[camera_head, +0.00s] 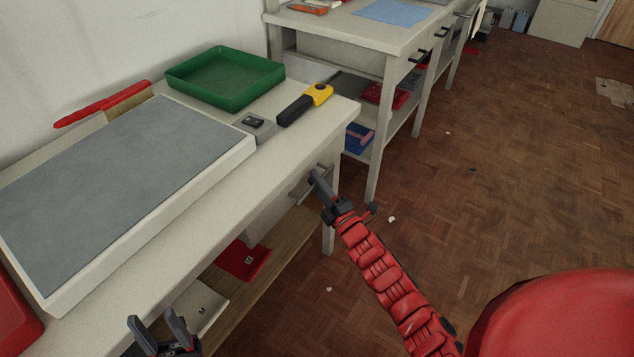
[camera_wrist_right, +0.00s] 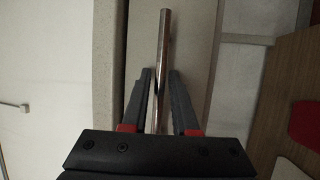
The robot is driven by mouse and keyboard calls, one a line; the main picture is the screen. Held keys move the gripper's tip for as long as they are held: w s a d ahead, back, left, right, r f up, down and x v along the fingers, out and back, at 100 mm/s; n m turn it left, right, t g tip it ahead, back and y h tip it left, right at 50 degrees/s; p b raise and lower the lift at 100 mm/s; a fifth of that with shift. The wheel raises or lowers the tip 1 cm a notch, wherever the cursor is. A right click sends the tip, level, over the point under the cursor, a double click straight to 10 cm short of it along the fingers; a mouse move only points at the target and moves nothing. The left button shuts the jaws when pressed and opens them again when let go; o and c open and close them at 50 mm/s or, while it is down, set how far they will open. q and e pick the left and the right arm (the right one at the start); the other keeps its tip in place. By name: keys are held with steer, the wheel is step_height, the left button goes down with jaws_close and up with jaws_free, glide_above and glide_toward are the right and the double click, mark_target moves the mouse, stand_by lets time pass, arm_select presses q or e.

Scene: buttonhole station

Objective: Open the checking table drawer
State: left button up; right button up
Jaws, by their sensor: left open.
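The checking table (camera_head: 310,130) stands at the left, with its drawer (camera_head: 272,212) under the top at the near right end. The drawer seems closed. Its bar handle (camera_head: 298,192) also shows in the right wrist view (camera_wrist_right: 165,40). My right gripper (camera_head: 316,178) is at this handle, below the table edge. In the right wrist view its two fingers (camera_wrist_right: 160,85) lie on either side of the bar; I cannot tell whether they press on it. My left gripper (camera_head: 157,324) is open and empty at the bottom left, near the table's front edge.
On the table are a grey-topped board (camera_head: 120,180), a green tray (camera_head: 225,78), a yellow-black tool (camera_head: 305,104) and a small grey device (camera_head: 255,124). A lower shelf (camera_head: 275,262) holds flat packets. Another table (camera_head: 340,32) stands behind. The wooden floor (camera_head: 490,170) at right is mostly clear.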

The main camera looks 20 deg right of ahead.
jaws_close()
stand_by(1.4)
